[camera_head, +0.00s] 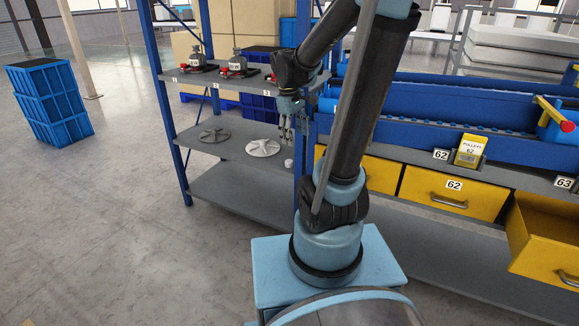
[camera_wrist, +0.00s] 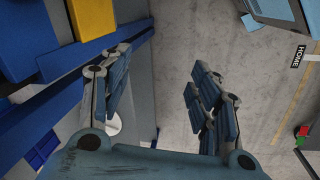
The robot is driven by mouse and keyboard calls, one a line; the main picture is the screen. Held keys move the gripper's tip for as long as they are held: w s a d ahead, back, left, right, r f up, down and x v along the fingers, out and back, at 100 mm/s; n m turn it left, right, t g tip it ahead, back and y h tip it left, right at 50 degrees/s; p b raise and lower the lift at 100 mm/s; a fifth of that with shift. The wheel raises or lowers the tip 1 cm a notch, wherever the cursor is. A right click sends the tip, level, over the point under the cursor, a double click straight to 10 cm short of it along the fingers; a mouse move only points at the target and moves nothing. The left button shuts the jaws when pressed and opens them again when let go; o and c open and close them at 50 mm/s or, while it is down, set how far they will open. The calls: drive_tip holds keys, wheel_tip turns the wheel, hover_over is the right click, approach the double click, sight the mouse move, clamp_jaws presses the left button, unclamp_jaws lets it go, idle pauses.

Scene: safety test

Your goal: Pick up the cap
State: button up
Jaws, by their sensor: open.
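A small white cylinder (camera_head: 289,164), which looks like the cap, stands on the middle shelf (camera_head: 235,160) near its right end. My gripper (camera_head: 288,125) is above the cylinder and apart from it in the head view, beside the blue shelf post. In the wrist view my gripper (camera_wrist: 160,72) has its two fingers spread wide with nothing between them. A pale round thing (camera_wrist: 113,125) shows partly behind the left finger there; I cannot tell whether it is the cap or a wheel.
A white spoked wheel (camera_head: 263,148) lies left of the cylinder, and a grey wheel (camera_head: 214,135) lies farther left. The upper shelf (camera_head: 215,76) holds several metal devices. Yellow drawers (camera_head: 455,190) are at the right; one stands open (camera_head: 545,235).

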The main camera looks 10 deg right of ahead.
drive_tip(key=w+a+f+n+h, duration=0.1)
drive_tip(key=w+a+f+n, duration=0.2)
drive_tip(key=w, duration=0.5)
drive_tip(key=w+a+f+n, duration=0.2)
drive_tip(key=w+a+f, duration=0.15)
drive_tip(key=w, duration=0.45)
drive_tip(key=w+a+f+n+g+h, duration=0.1)
drive_tip(key=w+a+f+n, duration=0.2)
drive_tip(key=w+f, duration=0.3)
drive_tip(key=w+a+f+n+h, duration=0.1)
drive_tip(key=w+a+f+n, duration=0.2)
drive_tip(key=f, duration=0.6)
hover_over(289, 161)
drive_tip(key=a, duration=0.3)
drive_tip(key=shift+w+d+r+m, duration=0.15)
drive_tip(key=shift+w+r+m, duration=0.05)
drive_tip(key=shift+m, duration=0.1)
drive_tip(key=shift+d+f, duration=0.15)
drive_tip(key=shift+d, duration=0.2)
drive_tip(key=shift+x, duration=2.35)
drive_tip(key=c, duration=0.9)
